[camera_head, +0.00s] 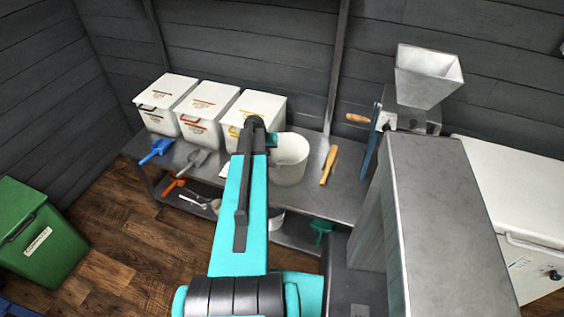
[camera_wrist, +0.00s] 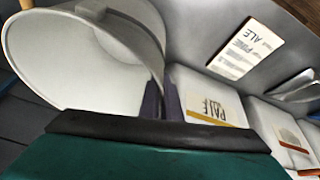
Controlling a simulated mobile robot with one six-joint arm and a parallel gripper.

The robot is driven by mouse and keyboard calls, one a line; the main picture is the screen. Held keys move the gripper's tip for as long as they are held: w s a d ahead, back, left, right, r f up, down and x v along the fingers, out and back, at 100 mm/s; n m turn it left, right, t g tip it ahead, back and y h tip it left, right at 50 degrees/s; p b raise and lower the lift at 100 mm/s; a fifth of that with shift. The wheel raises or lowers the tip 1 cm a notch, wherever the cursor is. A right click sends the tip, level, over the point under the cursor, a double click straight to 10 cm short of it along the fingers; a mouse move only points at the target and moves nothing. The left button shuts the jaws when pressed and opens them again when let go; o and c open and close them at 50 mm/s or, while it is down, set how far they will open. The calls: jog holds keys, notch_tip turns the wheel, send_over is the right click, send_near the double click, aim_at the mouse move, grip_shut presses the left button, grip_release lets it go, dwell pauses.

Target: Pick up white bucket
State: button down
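The white bucket (camera_head: 291,160) stands upright on the grey metal bench in the head view, just right of my arm's end. In the wrist view the bucket (camera_wrist: 85,60) fills the upper left, its open mouth and inner wall showing. My gripper (camera_wrist: 162,100) has its two dark fingers close together at the bucket's wall, one on the inner side and one on the outer side, with the wall between them. It looks shut on that wall. In the head view the fingers are mostly hidden behind my arm. The bucket appears to rest on the bench.
Three white lidded bins (camera_head: 206,106) stand left of the bucket on the bench (camera_head: 318,190). A wooden-handled tool (camera_head: 329,165) lies to its right, with a grain mill (camera_head: 415,90) beyond. Blue (camera_head: 158,150) and grey scoops lie at the bench's front left. A labelled card (camera_wrist: 246,50) lies nearby.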

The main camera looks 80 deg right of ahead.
jog(key=shift+r, duration=0.1)
jog(key=shift+r+b, duration=0.45)
jog(key=shift+r, duration=0.3)
jog(key=shift+r+b, duration=0.35)
jog(key=shift+r, duration=0.55)
jog(key=w+a+r+b, duration=0.1)
jog(key=a, duration=1.2)
jog(key=shift+w+a+r, duration=0.2)
jog(key=shift+w+r, duration=0.1)
jog(key=shift+w, duration=0.1)
